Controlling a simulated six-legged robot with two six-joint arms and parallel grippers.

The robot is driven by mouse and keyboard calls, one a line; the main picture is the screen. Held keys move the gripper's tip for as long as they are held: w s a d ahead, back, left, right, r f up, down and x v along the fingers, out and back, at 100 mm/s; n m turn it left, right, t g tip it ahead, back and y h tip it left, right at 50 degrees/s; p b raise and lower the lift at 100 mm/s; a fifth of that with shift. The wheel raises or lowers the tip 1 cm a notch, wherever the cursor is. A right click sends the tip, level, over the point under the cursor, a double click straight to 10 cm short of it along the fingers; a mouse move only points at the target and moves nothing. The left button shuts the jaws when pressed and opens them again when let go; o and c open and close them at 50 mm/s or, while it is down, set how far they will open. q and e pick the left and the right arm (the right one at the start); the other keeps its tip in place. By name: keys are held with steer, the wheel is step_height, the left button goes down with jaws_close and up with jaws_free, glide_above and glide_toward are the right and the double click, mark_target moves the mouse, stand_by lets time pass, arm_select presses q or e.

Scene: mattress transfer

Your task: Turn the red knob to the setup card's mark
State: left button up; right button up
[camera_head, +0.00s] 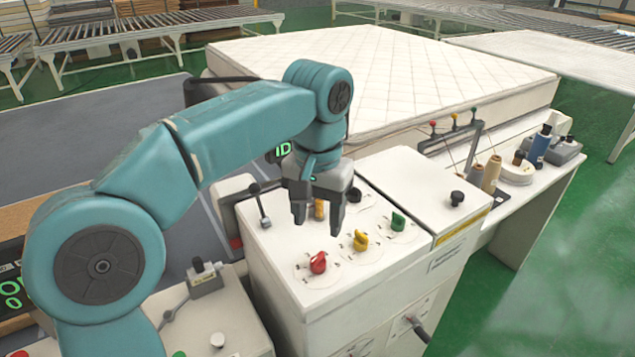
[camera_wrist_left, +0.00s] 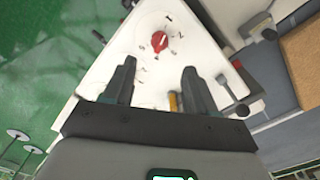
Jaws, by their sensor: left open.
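The red knob (camera_head: 318,262) sits on a dial with marks on top of the white machine cabinet (camera_head: 285,250), near its front left. In the left wrist view the red knob (camera_wrist_left: 159,41) lies beyond the fingertips, with numbers printed around it. My left gripper (camera_head: 318,215) is open and empty, pointing down above the cabinet, behind the red knob and apart from it. It also shows in the left wrist view (camera_wrist_left: 158,72). A yellow knob (camera_head: 361,240) and a green knob (camera_head: 398,221) stand in a row to the right. I cannot make out a setup card. My right gripper is not in view.
A black-knobbed lever (camera_head: 262,205) stands left of the gripper. A black knob (camera_head: 457,198) is on the cabinet's right part. A mattress (camera_head: 400,75) lies behind. Thread cones (camera_head: 491,173) and bottles stand on a side table at right.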

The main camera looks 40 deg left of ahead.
arm_select(q)
step_height(320, 180, up, 6)
steer(key=p, duration=0.1)
steer(key=shift+r, duration=0.25)
stand_by(0.4)
